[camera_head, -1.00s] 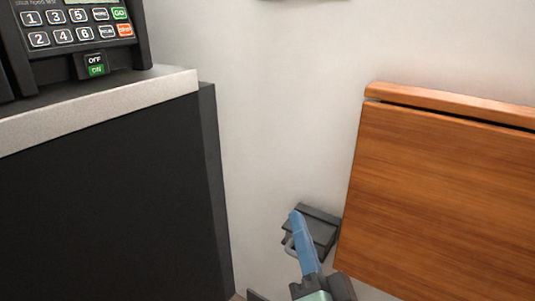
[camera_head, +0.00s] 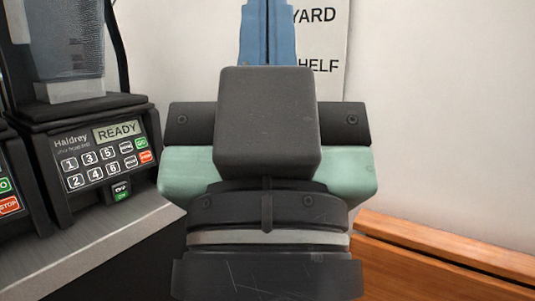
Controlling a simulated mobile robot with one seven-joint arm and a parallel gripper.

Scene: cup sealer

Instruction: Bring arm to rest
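My gripper (camera_head: 268,32) stands upright in the middle of the head view, close to the camera. Its two blue fingers point up and lie side by side with only a thin dark line between them, so it looks shut, with nothing seen between them. The fingertips are cut off by the top edge. The dark and pale green body of my wrist (camera_head: 268,125) hides much of the wall and counter behind it.
A machine (camera_head: 105,145) with a keypad and a READY display stands on the counter (camera_head: 110,245) at left. A second machine (camera_head: 8,190) shows at the left edge. A wooden panel (camera_head: 450,260) is at lower right. A sign (camera_head: 322,45) hangs on the wall, partly covered.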

